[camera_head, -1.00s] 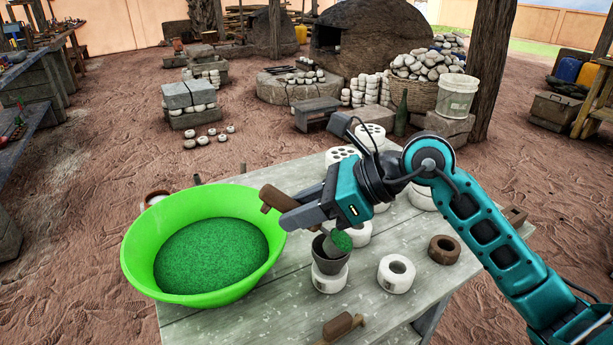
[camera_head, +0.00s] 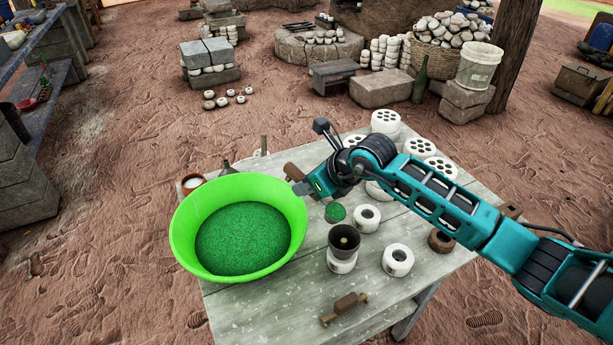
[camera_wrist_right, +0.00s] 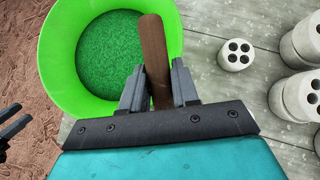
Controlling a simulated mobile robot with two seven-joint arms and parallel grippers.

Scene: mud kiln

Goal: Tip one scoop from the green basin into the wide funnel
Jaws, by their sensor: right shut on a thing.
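My right gripper (camera_head: 302,188) is shut on the brown wooden handle (camera_head: 292,172) of a scoop, which also shows between its fingers in the right wrist view (camera_wrist_right: 153,55). The scoop's bowl, with green grains (camera_head: 335,212) in it, shows below the gripper, just behind the funnel in the picture. The dark grey wide funnel (camera_head: 344,241) stands upright on a white cylinder (camera_head: 341,264); no green shows inside it. The green basin (camera_head: 187,235) holds green grains, left of the gripper. Dark prongs (camera_wrist_right: 14,122) at the right wrist view's left edge may be my left gripper.
White cylinders (camera_head: 397,260) with holes stand right of and behind the funnel, near a brown ring (camera_head: 441,241). A brown wooden tool (camera_head: 344,308) lies at the front of the grey table (camera_head: 260,318). A small dark cone (camera_head: 228,168) sits behind the basin.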

